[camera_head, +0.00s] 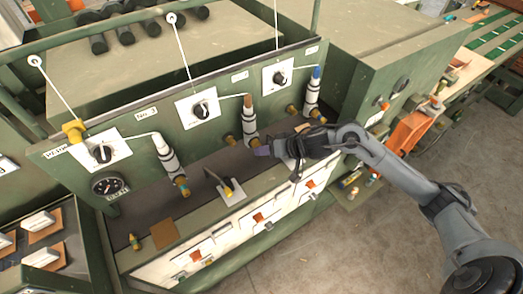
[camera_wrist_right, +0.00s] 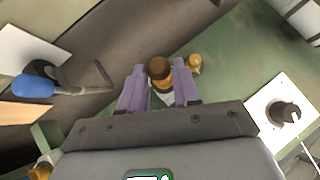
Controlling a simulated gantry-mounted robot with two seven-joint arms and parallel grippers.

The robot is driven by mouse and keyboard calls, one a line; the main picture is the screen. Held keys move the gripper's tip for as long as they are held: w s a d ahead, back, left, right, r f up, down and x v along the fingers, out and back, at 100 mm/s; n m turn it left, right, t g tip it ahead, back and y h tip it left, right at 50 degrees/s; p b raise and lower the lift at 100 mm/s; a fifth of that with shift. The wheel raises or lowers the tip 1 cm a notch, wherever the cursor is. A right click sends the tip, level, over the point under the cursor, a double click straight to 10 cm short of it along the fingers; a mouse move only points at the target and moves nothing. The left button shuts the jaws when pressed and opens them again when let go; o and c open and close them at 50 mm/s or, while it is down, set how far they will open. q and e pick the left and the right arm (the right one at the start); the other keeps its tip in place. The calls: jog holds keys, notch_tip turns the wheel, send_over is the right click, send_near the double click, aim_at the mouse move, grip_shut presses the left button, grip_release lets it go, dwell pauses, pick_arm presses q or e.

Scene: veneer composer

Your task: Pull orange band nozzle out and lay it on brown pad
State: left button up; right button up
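The nozzle with the orange-brown band (camera_head: 248,102) is the middle one of three on the green machine front, standing tilted in its place. My right gripper (camera_head: 264,151) is beside its lower end in the head view. In the right wrist view, the two purple fingers of my right gripper (camera_wrist_right: 159,88) are apart, with the brown-orange end of a nozzle (camera_wrist_right: 159,69) between them; I cannot tell whether they touch it. The brown pad (camera_head: 164,233) lies bare on the ledge at the lower left. My left gripper is out of view.
A nozzle with a blue band (camera_head: 316,73) stands to the right and another nozzle (camera_head: 168,158) to the left. A small upright fixture on a light plate (camera_head: 232,193) stands on the ledge between the middle nozzle and the pad. Dials line the panel behind.

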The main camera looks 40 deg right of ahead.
grip_shut()
jog(key=shift+s, duration=0.2)
jog(key=s+p, duration=0.1)
jog(key=s, duration=0.1)
jog(key=s+p, duration=0.1)
jog(key=s, duration=0.1)
jog(key=shift+s+a, duration=0.2)
jog(key=shift+s, duration=0.15)
dwell(0.4)
dwell(0.3)
